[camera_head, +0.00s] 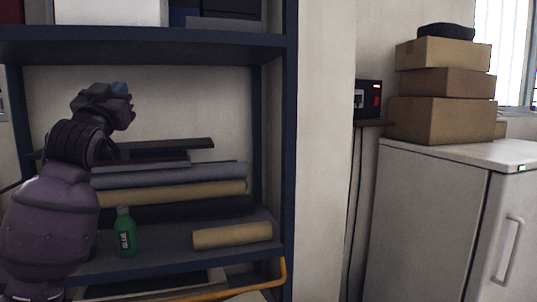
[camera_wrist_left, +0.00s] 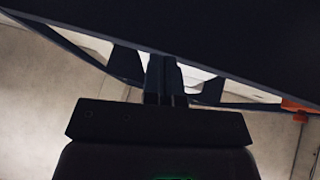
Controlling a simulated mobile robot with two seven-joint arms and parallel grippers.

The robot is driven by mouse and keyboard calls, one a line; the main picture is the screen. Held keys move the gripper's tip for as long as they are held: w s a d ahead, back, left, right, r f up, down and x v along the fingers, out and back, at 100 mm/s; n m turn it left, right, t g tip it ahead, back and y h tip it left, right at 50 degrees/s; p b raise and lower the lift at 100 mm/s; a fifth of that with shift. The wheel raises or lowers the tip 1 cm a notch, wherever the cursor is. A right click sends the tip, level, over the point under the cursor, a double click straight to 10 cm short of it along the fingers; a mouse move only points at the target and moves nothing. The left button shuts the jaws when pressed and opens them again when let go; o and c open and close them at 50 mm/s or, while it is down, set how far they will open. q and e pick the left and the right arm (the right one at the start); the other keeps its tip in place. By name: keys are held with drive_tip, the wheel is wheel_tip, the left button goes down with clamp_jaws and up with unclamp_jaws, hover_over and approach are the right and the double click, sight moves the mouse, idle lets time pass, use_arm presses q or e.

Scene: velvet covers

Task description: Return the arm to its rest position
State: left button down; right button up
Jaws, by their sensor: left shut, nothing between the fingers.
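My left arm (camera_head: 58,220) comes in from the left, raised and bent in front of the blue shelving unit. Its wrist end (camera_head: 105,105) is in front of the open bay above the rolls; the fingers are hard to make out there. In the left wrist view my left gripper (camera_wrist_left: 165,80) shows its two dark fingers together, with nothing between them. A large dark flat surface fills the top of that view, close beyond the fingertips. My right gripper is in neither view.
The shelving unit (camera_head: 290,150) holds a green glue bottle (camera_head: 125,235), a tan roll (camera_head: 232,235) and several stacked rolls (camera_head: 175,178) close to my arm. A white cabinet (camera_head: 425,220) with cardboard boxes (camera_head: 440,118) stands at the right. The bay's upper right is free.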

use_arm(q)
drive_tip(key=s+d+f+m+g+h, duration=0.1)
drive_tip(key=s+d+f+g, duration=0.15)
drive_tip(key=f, duration=1.85)
drive_tip(key=s+d+f+m+g+h, duration=0.1)
drive_tip(key=s+d+f+m+g, duration=0.15)
drive_tip(key=f, duration=1.85)
drive_tip(key=s+a+f+n+g+y, duration=0.1)
drive_tip(key=s+f+n+g, duration=0.3)
drive_tip(key=s+f, duration=2.4)
drive_tip(key=g, duration=0.3)
drive_tip(key=shift+s+a+f, duration=0.15)
drive_tip(key=shift+s+f, duration=0.15)
drive_tip(key=shift+s, duration=0.05)
